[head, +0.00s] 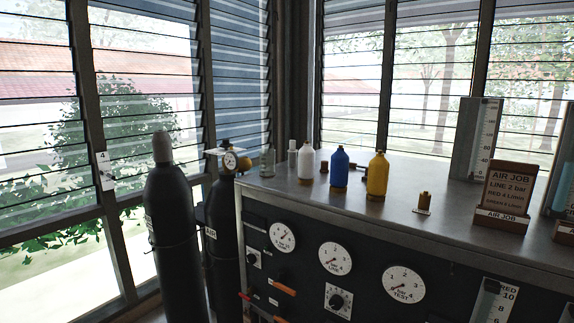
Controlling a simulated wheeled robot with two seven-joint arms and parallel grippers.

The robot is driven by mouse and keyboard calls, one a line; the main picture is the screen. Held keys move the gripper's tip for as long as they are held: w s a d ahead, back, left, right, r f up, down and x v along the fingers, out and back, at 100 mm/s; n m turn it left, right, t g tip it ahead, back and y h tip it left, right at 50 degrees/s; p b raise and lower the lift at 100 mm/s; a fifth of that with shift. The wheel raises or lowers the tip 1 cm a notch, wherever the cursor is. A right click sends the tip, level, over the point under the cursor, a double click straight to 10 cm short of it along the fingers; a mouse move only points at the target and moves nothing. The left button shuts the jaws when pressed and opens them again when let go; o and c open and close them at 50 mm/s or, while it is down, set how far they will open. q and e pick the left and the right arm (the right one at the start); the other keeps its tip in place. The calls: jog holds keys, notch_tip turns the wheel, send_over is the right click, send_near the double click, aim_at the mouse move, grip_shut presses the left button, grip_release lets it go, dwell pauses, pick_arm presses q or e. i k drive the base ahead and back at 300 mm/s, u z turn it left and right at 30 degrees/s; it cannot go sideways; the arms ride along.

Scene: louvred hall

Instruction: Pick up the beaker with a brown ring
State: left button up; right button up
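On the left end of the grey bench top stands a small clear, greenish glass vessel (267,164), which may be a beaker. I cannot make out a brown ring on it. To its right are a small pale capped container (292,158), a white bottle (306,161), a blue bottle (339,167) and a yellow bottle (377,175). The blue and yellow bottles show a brownish band at their bases. All stand upright. Neither of my grippers is in view.
The grey bench top (440,225) sits above a black gauge panel (310,250). A small brass fitting (424,202), an "AIR JOB" sign (508,190) and a tall scale (475,140) stand on the right. Dark gas cylinders (175,225) stand left, before louvred windows.

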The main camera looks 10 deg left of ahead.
aim_at(267, 155)
jog(key=i, duration=0.7)
jog(key=z, duration=0.75)
jog(key=i, duration=0.7)
jog(key=u, duration=0.45)
